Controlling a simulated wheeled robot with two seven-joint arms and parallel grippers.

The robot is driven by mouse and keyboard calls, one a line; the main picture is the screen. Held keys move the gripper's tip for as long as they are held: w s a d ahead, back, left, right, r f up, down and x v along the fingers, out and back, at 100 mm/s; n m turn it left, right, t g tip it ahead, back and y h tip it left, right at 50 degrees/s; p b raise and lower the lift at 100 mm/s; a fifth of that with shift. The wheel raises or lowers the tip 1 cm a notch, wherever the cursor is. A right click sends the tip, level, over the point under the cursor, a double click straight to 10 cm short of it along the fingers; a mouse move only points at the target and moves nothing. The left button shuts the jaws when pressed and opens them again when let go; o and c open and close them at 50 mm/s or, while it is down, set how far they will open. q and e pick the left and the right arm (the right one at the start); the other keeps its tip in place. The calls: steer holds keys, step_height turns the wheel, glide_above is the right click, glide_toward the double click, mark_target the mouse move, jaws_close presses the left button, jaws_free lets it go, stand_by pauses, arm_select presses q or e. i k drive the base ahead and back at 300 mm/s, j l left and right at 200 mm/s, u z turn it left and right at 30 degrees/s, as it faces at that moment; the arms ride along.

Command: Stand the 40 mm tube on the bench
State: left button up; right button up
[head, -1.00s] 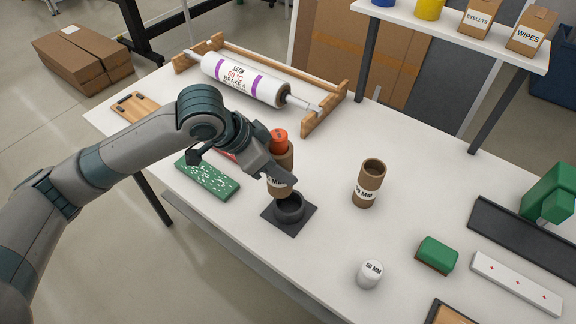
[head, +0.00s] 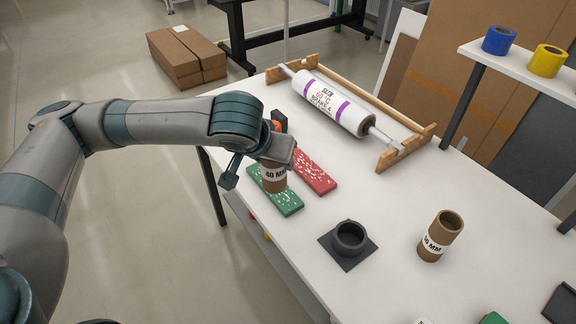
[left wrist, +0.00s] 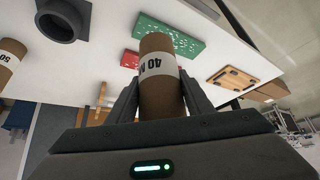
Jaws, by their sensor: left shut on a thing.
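The 40 mm tube (head: 274,179) is a brown cardboard cylinder with a white "40 MM" label. My left gripper (head: 277,158) is shut on it, and it hangs roughly upright in front of the green speckled board (head: 283,203). In the left wrist view the tube (left wrist: 158,65) sits between the two fingers (left wrist: 160,103). I cannot tell whether its lower end touches anything. The white bench (head: 315,225) is below. My right gripper is not in view.
A dark ring holder (head: 349,238) on a square plate stands empty on the bench. Another labelled brown tube (head: 440,236) stands to its right. A red speckled board (head: 315,172) lies beside the green one. A wrapped roll (head: 335,103) rests on a wooden cradle behind. Bench between the boards and holder is clear.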

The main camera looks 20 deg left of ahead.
mark_target(466, 290)
steer(key=k+z, duration=0.1)
steer(key=z, duration=0.3)
steer(key=k+z, duration=0.1)
steer(key=z, duration=0.25)
steer(key=k+z, duration=0.1)
steer(key=z, duration=0.3)
